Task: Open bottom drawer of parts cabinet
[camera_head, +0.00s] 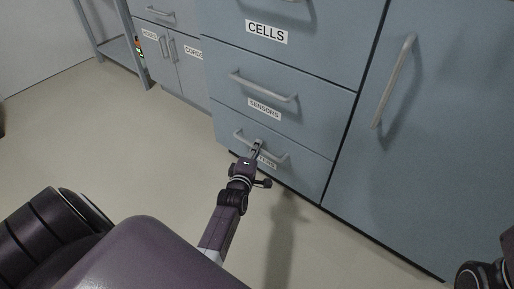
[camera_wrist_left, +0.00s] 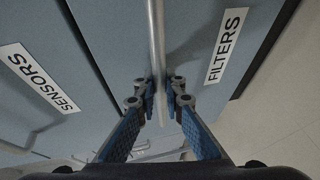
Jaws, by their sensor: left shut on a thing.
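The blue-grey parts cabinet has a stack of drawers. The bottom drawer (camera_head: 308,177) is partly hidden by my left gripper; its label reads FILTERS (camera_wrist_left: 226,46) in the left wrist view. Its bar handle (camera_head: 276,157) runs between my fingers in the left wrist view (camera_wrist_left: 157,50). My left gripper (camera_head: 257,146) is shut on this handle. The bottom drawer front looks flush with the drawer above, labelled SENSORS (camera_head: 264,109). My right gripper cannot be made out; only a dark part of my body shows at the lower right corner.
A CELLS drawer (camera_head: 268,32) is above the SENSORS drawer. A tall door (camera_head: 440,130) with a long handle is to the right. A lower cabinet (camera_head: 180,55) and a grey rack (camera_head: 117,45) stand at the back left. The floor (camera_head: 120,140) in front is clear.

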